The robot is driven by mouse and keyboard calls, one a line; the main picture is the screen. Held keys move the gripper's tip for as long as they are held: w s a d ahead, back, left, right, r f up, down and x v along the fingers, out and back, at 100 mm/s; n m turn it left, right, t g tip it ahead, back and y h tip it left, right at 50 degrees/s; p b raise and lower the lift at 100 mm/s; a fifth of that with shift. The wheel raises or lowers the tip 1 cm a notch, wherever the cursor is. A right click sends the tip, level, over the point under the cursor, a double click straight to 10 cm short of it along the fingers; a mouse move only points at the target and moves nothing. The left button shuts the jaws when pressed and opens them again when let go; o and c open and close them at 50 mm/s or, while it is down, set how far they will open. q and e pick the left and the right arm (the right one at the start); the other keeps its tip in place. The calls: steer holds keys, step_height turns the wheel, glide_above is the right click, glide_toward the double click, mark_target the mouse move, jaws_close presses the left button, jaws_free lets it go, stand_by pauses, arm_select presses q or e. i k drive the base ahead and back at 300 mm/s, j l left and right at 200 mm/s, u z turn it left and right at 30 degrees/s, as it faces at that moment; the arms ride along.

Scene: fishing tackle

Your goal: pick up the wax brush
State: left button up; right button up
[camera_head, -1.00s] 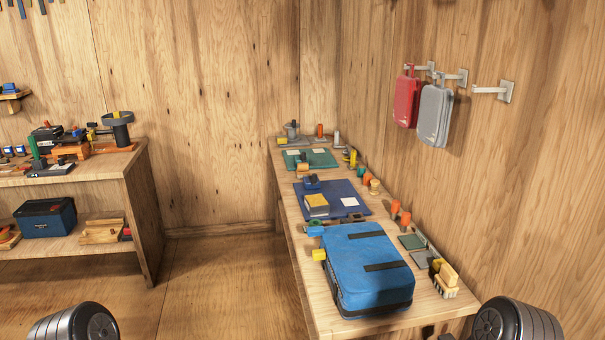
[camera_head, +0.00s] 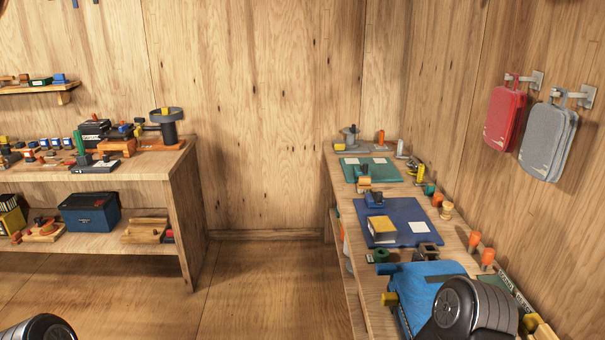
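I cannot tell for sure which thing is the wax brush. A yellow and wooden piece (camera_head: 538,328) at the near right end of the right bench may be it. It is cut by the bottom edge and partly hidden behind my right arm. Neither gripper shows. Only a rounded dark part of my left arm is at the bottom left, and one of my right arm stands in front of the bench's near end.
The right bench (camera_head: 362,268) holds a blue case (camera_head: 412,290), a blue mat (camera_head: 405,209), a green mat (camera_head: 385,172) and orange pieces. Red (camera_head: 504,120) and grey (camera_head: 549,140) pouches hang on the wall. A left bench (camera_head: 150,172) carries tackle. Floor between is clear.

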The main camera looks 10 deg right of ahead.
mark_target(364, 187)
steer(key=i+j, duration=0.15)
steer(key=i, duration=0.55)
steer(key=i+j, duration=0.1)
steer(key=i, duration=0.55)
steer(key=i+j, duration=0.15)
steer(key=i, duration=0.55)
steer(key=i+j+z, duration=0.25)
steer(key=i+z, duration=0.15)
steer(key=i, duration=0.15)
steer(key=i+j+z, duration=0.35)
steer(key=i, duration=0.2)
